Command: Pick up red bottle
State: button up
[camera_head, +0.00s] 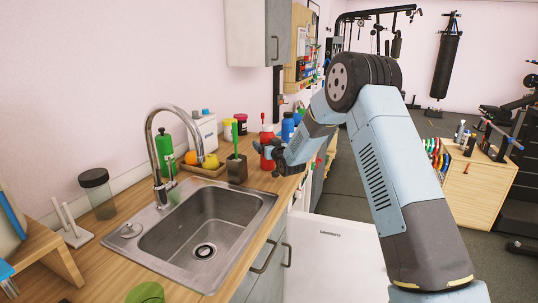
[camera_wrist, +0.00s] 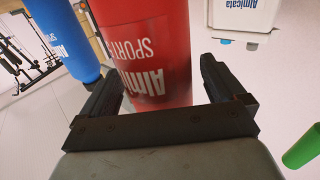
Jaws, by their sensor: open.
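The red bottle (camera_head: 267,148) stands on the wooden counter past the sink, partly hidden by my gripper in the head view. In the wrist view the red bottle (camera_wrist: 150,50) fills the middle, with white lettering that appears upside down. My gripper (camera_head: 268,146) is open beside the bottle. In the wrist view its two dark fingers (camera_wrist: 162,85) stand on either side of the bottle, with a visible gap at the right finger. I cannot tell whether the left finger touches it.
A blue bottle (camera_wrist: 66,38) stands close by the left finger in the wrist view. A brown pot (camera_head: 236,170) with a green brush is left of my gripper. The sink (camera_head: 205,240) lies in front. A white box (camera_head: 204,132) and green bottle (camera_head: 165,153) stand near the wall.

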jog(key=c, duration=1.3)
jog(key=shift+c, duration=0.3)
jog(key=shift+r, duration=0.2)
